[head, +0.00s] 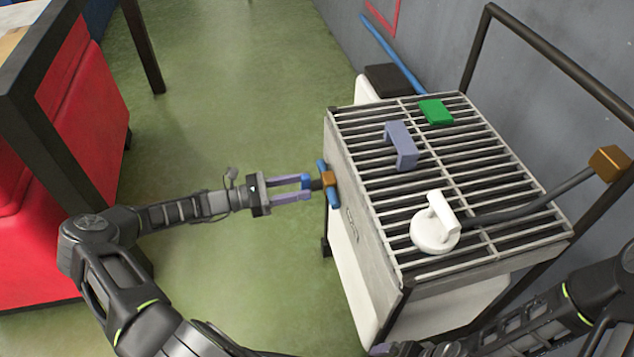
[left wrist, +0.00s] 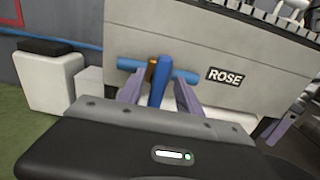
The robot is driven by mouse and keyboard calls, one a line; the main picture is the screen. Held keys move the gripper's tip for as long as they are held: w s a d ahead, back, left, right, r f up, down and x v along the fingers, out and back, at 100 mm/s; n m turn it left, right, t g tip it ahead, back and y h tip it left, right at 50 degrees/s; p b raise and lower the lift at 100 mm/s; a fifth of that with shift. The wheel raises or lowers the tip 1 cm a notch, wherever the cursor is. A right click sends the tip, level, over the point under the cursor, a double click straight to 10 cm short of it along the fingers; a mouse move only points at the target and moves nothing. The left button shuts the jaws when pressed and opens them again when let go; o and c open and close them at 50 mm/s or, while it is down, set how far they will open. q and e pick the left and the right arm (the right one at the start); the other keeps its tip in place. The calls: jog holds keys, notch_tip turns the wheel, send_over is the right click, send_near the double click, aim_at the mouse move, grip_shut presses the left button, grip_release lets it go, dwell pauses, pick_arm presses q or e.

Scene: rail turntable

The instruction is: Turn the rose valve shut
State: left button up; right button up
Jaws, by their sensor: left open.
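The rose valve sits on the side of the grey box, beside a black ROSE label (left wrist: 225,77). It has a blue crossbar (left wrist: 185,76), an orange hub (head: 329,180) and a blue lever (left wrist: 160,82) standing out toward me. In the left wrist view the lever looks roughly upright, across the bar. My left gripper (head: 306,187) is open, its purple fingers on either side of the lever. I cannot tell whether they touch it. My right gripper (head: 390,350) is mostly cut off at the bottom of the head view, so its jaws cannot be judged.
The box's slatted top (head: 365,125) bears a purple bracket (head: 402,145), a green block (head: 437,110) and a white handled disc (head: 435,232). A dark rod (head: 530,205) with a brown end crosses its right side. A red cabinet (head: 60,200) stands left. Green floor between is clear.

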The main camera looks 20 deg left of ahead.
aim_at(317, 181)
pick_arm(q)
jog(key=x, duration=0.5)
jog(key=shift+w+d, duration=0.1)
grip_shut()
dwell(0.3)
